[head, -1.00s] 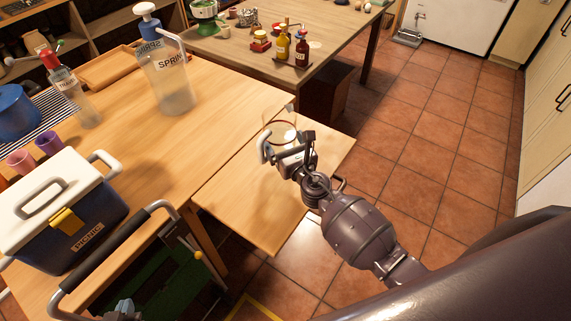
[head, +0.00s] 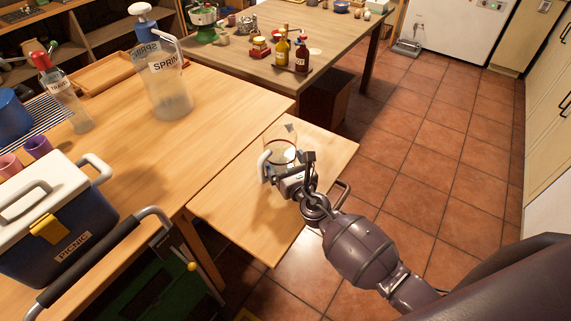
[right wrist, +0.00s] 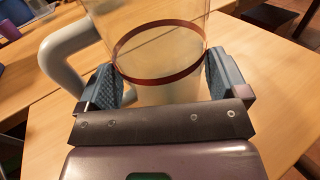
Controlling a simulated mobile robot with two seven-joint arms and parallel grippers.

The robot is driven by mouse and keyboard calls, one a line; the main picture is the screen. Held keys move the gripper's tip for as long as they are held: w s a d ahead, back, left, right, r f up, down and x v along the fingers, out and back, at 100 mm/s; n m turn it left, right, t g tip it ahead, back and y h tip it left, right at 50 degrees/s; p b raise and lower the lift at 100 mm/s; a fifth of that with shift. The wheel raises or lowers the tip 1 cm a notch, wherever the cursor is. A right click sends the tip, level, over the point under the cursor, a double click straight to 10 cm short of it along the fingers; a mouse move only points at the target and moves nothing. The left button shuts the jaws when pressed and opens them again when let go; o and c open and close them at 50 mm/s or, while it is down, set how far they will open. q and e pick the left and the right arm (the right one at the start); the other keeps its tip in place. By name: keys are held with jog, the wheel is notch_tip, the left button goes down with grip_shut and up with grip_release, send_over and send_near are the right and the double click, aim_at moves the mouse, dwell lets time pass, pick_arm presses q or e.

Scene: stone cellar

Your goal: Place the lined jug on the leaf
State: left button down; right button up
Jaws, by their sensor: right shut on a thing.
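The lined jug (head: 282,143) is clear, with a reddish-brown band around it and a pale grey handle at its left. My right gripper (head: 288,174) is shut on it, and the jug is upright over the far part of the leaf. The leaf (head: 243,207) is the pale wooden flap along the table's right side. In the right wrist view, the jug (right wrist: 160,40) sits between the two padded fingers of the gripper (right wrist: 165,82), with the handle outside the left finger. I cannot tell whether its base touches the leaf. My left gripper is out of view.
The main table (head: 215,110) carries a large spring-water bottle (head: 168,88), a red-capped bottle (head: 68,100) and a picnic cooler (head: 50,225). A second table (head: 250,65) with bottles stands behind. The leaf's near part is bare. Tiled floor lies to the right.

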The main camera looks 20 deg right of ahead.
jog(key=o, duration=0.9)
jog(key=shift+f, duration=0.1)
jog(key=shift+o, duration=0.2)
jog(key=s, duration=0.4)
jog(key=s+d, duration=0.1)
jog(key=s, duration=0.7)
jog(key=shift+d, duration=0.35)
